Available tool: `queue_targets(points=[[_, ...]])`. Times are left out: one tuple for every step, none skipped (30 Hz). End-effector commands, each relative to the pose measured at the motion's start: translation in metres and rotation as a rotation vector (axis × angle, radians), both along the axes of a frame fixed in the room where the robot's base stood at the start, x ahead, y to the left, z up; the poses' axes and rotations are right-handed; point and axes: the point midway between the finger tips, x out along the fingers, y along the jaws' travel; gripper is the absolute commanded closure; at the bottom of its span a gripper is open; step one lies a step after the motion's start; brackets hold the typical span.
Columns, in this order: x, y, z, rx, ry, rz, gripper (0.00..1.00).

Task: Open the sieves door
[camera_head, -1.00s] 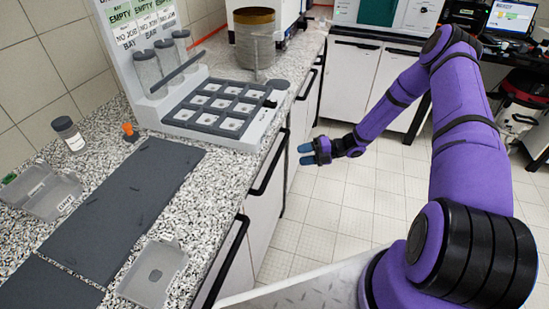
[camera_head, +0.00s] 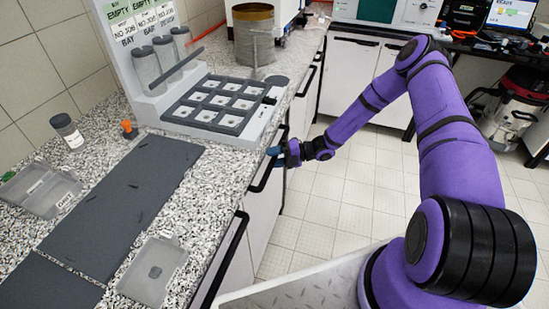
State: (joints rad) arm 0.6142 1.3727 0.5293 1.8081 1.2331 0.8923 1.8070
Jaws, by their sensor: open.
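White cabinet doors with long black bar handles line the front of the counter; no label on them is readable, so I cannot tell which is the sieves door. My gripper (camera_head: 275,157) is at the black handle (camera_head: 262,181) of the middle cabinet door (camera_head: 262,213), below the tray rack. Its blue fingertips are open and appear to be around or just beside the bar; which of these, and whether they touch it, I cannot tell. The door is closed.
The granite counter (camera_head: 213,205) holds a white rack with a nine-cell tray (camera_head: 217,103), a brass-rimmed sieve (camera_head: 254,38), dark mats (camera_head: 120,210) and clear boxes. A nearer door handle (camera_head: 230,250) sits below left. The tiled floor (camera_head: 335,200) is clear.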

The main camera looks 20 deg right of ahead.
Motion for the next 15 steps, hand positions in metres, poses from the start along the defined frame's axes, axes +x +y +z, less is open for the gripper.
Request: queue_targets(points=[[0.0002,0.0004,-0.0001,0.000,0.000,0.000,0.52],[0.0002,0.0004,-0.0001,0.000,0.000,0.000,0.52],[0.0002,0.0003,-0.0002,0.000,0.000,0.000,0.52],[0.0002,0.0002,-0.0002,0.000,0.000,0.000,0.52],[0.0002,0.0002,-0.0002,0.000,0.000,0.000,0.52],[0.0001,0.0002,-0.0001,0.000,0.000,0.000,0.52],[0.0001,0.0002,-0.0001,0.000,0.000,0.000,0.56],[0.0001,0.0001,-0.0001,0.000,0.000,0.000,0.63],[0.0001,0.0001,-0.0001,0.000,0.000,0.000,0.72],[0.0001,0.0001,-0.0001,0.000,0.000,0.000,0.79],[0.0001,0.0000,-0.0001,-0.001,0.000,0.000,0.86],[0.0001,0.0000,-0.0001,-0.001,0.000,0.000,0.95],[0.0001,-0.0001,-0.0001,-0.001,0.000,0.000,1.00],[0.0001,-0.0002,-0.0002,-0.001,0.000,0.000,1.00],[0.0001,-0.0002,-0.0002,-0.001,0.000,0.000,1.00]])
